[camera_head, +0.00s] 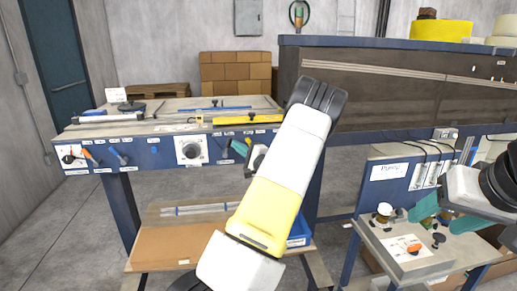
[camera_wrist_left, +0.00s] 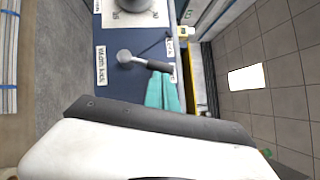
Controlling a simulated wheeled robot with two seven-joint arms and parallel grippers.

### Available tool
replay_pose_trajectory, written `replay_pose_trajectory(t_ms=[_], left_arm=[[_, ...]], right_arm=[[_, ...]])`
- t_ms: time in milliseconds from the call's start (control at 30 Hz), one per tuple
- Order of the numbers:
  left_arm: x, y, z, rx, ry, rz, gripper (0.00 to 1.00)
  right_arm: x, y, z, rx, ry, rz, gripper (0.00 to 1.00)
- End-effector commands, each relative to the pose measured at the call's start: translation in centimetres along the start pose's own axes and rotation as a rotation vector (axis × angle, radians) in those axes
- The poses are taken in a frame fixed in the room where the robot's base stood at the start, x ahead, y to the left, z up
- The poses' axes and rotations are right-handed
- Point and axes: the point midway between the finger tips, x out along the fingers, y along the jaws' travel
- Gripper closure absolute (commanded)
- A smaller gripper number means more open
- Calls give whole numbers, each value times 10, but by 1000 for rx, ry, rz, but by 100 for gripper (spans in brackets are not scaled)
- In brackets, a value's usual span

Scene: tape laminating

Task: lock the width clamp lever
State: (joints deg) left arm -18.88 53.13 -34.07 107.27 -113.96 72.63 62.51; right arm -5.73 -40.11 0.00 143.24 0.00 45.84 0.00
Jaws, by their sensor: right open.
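The width clamp lever (camera_wrist_left: 145,62) shows in the left wrist view, with a round grey hub and a dark handle, on a blue panel beside a white label (camera_wrist_left: 101,66). My left gripper (camera_wrist_left: 163,82) has teal fingers close together at the handle's end. They overlap the handle in the picture; whether they grip it cannot be told. In the head view my left gripper (camera_head: 240,148) is at the front panel of the machine table, partly hidden by my arm. My right gripper (camera_head: 432,216) is open and empty above the grey box at the right.
The blue front panel (camera_head: 135,157) carries other levers at the left and a round dial (camera_head: 190,150). A yellow bar (camera_head: 248,119) lies along the table top above the left gripper. A grey box with knobs (camera_head: 408,255) stands at the lower right. A blue bin (camera_head: 299,232) sits on the lower shelf.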

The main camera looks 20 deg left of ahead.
Motion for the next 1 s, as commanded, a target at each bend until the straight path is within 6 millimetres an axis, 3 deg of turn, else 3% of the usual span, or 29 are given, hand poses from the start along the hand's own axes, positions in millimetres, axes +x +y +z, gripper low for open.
replay_pose_trajectory(t_ms=[600,1000], left_arm=[[22,-10,33,-475,-3,316,100],[30,-7,45,-666,-2,445,100]], right_arm=[[0,0,0,0,0,0,41],[0,0,0,0,0,0,41]])
